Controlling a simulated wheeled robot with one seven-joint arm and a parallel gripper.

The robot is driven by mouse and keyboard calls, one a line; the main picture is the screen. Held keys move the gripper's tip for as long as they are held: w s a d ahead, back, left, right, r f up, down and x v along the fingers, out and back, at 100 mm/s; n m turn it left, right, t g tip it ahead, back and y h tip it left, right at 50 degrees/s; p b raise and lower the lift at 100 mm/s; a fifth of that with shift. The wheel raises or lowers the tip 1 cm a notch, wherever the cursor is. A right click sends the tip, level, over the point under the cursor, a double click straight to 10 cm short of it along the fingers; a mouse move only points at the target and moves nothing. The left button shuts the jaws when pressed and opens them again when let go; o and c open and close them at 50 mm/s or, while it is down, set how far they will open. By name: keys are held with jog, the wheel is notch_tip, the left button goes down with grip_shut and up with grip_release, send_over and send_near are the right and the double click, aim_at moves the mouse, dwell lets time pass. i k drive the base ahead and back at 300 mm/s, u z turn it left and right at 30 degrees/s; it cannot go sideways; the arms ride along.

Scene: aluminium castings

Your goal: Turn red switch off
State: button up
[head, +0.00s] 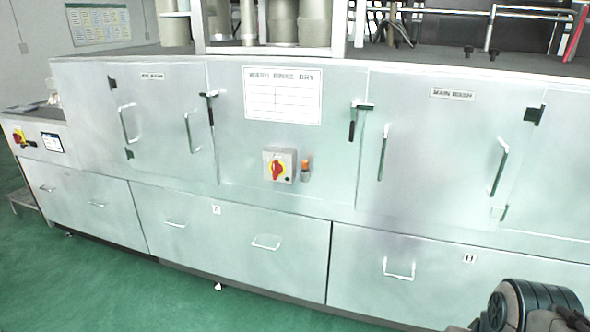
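The box is fixed to the middle of the metal machine's front, below a white label sheet. The red handle looks tilted, but its exact setting is too small to read. A second red and yellow switch (18,137) is on the control panel at the far left. My gripper is not in view; only a dark part of my own arm shows at the lower right, well away from both switches.
An orange-topped knob (305,168) stands just right of the switch box. Door handles (383,152) and drawer handles (265,243) project from the machine front (240,205). A small screen (51,142) is at the left. The green floor (110,275) in front is clear.

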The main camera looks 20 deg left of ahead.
aim_at(277, 168)
jog(key=k, duration=1.2)
jog(key=u, duration=1.15)
jog(key=i, duration=0.75)
jog(key=u, duration=1.05)
jog(key=i, duration=1.4)
jog(key=z, duration=0.45)
jog(key=i, duration=0.95)
jog(key=z, duration=1.4)
jog(key=i, duration=0.4)
jog(key=z, duration=0.4)
